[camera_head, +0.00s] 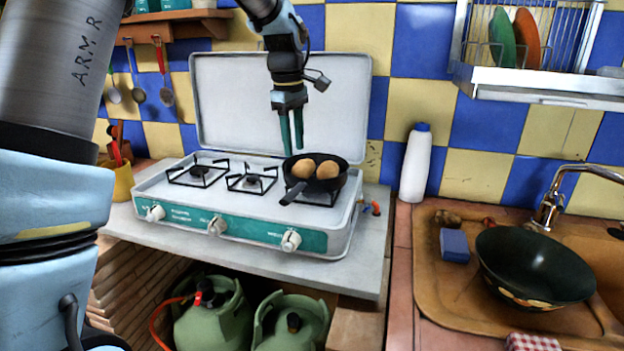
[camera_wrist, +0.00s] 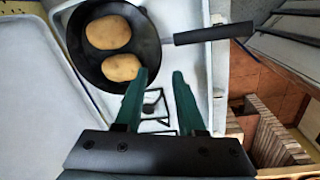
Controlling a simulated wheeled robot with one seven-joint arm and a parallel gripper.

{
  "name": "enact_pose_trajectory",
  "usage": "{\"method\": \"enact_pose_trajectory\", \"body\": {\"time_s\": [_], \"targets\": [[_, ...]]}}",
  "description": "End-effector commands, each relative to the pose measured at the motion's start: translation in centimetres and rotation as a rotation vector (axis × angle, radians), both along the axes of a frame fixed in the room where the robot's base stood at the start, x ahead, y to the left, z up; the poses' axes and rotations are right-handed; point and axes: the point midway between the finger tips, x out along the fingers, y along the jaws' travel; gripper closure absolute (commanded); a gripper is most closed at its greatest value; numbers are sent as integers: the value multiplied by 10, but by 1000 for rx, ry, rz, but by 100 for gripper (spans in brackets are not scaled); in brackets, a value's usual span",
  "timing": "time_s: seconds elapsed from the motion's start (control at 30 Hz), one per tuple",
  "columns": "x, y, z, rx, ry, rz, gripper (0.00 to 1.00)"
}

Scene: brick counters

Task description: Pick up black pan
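The black pan (camera_head: 314,184) stands on the right burner of the white and green camping stove, with two brown potatoes (camera_head: 316,168) in it. Its handle (camera_head: 293,193) points toward the front left of the stove. In the wrist view the pan (camera_wrist: 88,66) is at the upper left and its handle (camera_wrist: 208,34) reaches right. My gripper (camera_head: 292,150) points down above the stove, at the pan's left rear side in the head view. Its green fingers (camera_wrist: 160,78) are apart with nothing between them. I cannot tell whether a finger touches the pan.
The stove's open lid (camera_head: 230,100) stands upright behind. A white bottle (camera_head: 415,165) stands to the right. A sink (camera_head: 430,270) with a dark bowl (camera_head: 535,265) is further right. A dish rack (camera_head: 530,80) hangs above. Green gas bottles (camera_head: 212,315) are below the counter.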

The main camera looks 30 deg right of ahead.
Motion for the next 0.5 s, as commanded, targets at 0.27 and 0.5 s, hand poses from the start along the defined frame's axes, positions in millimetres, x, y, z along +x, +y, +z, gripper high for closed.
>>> {"method": "enact_pose_trajectory", "body": {"time_s": [0.27, 0.5], "targets": [[1, -3, -40, 3, 3, 1, 61], [1, -6, -57, 3, 3, 0, 61]]}}
